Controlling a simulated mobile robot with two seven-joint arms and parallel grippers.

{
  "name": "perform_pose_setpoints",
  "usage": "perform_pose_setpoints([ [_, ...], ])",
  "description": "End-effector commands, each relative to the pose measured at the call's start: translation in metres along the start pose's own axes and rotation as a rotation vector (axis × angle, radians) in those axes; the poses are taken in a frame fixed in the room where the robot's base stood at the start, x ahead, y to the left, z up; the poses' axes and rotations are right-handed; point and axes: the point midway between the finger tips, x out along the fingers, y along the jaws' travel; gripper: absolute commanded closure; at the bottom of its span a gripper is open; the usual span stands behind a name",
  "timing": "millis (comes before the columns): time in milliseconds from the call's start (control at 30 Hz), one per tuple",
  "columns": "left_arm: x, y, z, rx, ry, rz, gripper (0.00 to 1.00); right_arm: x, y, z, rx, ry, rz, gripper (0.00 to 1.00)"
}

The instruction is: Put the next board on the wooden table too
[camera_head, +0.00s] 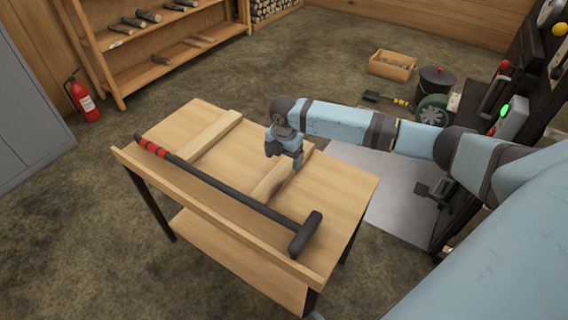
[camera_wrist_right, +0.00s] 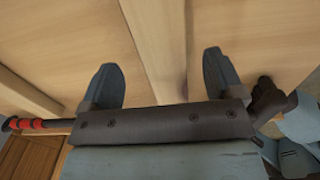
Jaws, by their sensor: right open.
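My right gripper (camera_head: 284,158) is over the wooden table (camera_head: 345,185), above the far part of a pale board (camera_head: 268,183). In the right wrist view my right gripper (camera_wrist_right: 162,72) is open, with one finger on each side of this board (camera_wrist_right: 158,40) and visible gaps to both. The board lies flat on the table; part of it is hidden by the gripper. A second pale board (camera_head: 205,132) lies on the table's left part, apart from the first. My left gripper is not in view.
A long black tool with red bands (camera_head: 215,185) lies along the table's front side, across the near ends of the boards. A grey metal plate (camera_head: 390,190) is on the floor to the right. A shelf (camera_head: 165,65) with wood pieces stands behind.

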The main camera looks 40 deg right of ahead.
Motion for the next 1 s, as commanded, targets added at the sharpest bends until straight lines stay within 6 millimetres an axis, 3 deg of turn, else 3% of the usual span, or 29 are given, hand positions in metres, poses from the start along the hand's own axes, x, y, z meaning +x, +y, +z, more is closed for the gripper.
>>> perform_pose_setpoints([
  [33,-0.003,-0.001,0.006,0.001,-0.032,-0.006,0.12,-0.016,0.0,0.001,0.0,-0.001,0.003,0.13],
  [200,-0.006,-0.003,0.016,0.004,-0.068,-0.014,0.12,-0.049,0.0,0.0,0.0,-0.001,0.002,0.13],
  [400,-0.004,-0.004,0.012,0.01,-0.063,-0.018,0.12,-0.071,0.0,0.0,0.0,0.001,0.0,0.13],
  [1000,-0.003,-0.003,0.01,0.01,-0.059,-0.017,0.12,-0.074,0.0,0.0,0.001,0.001,0.0,0.13],
])
